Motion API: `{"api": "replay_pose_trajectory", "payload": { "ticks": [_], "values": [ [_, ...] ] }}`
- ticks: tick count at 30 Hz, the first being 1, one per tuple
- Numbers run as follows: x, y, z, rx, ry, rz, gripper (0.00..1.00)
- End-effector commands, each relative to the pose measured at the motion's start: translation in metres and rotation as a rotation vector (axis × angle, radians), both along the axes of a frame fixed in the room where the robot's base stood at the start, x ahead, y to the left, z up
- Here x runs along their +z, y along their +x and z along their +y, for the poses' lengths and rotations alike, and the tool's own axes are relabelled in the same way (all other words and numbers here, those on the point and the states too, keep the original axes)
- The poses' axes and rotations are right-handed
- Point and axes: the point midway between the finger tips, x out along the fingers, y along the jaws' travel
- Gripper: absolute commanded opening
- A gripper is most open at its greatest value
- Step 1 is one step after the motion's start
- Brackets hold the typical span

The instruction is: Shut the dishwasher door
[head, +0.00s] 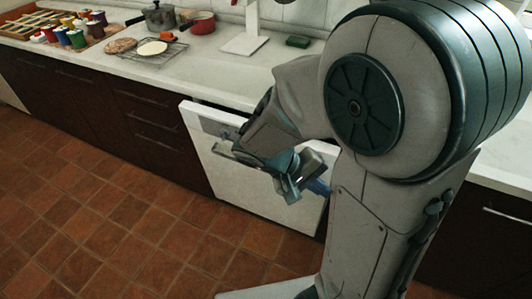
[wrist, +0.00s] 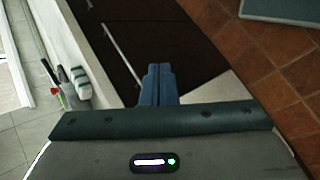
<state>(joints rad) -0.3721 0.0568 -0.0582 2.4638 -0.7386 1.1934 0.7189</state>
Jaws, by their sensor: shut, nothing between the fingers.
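The dishwasher door (head: 208,150) is a white panel under the counter in the head view. It stands a little ajar, its top edge tilted out from the counter front with a dark gap behind. My forearm and gripper (head: 318,187) are in front of it and hide its right part. The blue fingers are shut and empty, seen end-on in the wrist view (wrist: 158,84). They point along dark cabinet fronts there. Whether they touch the door I cannot tell. A pale panel right of the fingers in the wrist view may be the door.
The white counter (head: 215,75) runs above dark drawers (head: 150,125). On it are a grey pot (head: 159,17), a red pot (head: 200,22), a wire rack (head: 150,52), a green block (head: 298,41) and several colourful cups. The tiled floor (head: 120,230) in front is clear.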

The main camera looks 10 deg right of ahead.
Motion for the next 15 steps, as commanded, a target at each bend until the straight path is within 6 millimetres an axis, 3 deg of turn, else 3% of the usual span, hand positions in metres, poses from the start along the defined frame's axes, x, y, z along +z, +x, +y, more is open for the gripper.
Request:
{"api": "replay_pose_trajectory", "payload": {
  "ticks": [1,8,15],
  "values": [
    [-0.026,0.009,0.0,0.04,-0.093,0.01,0.0],
    [-0.082,0.063,0.013,0.272,-0.474,-0.1,0.0],
    [-0.15,0.119,0.071,0.63,-0.714,-0.346,0.0]
  ]
}}
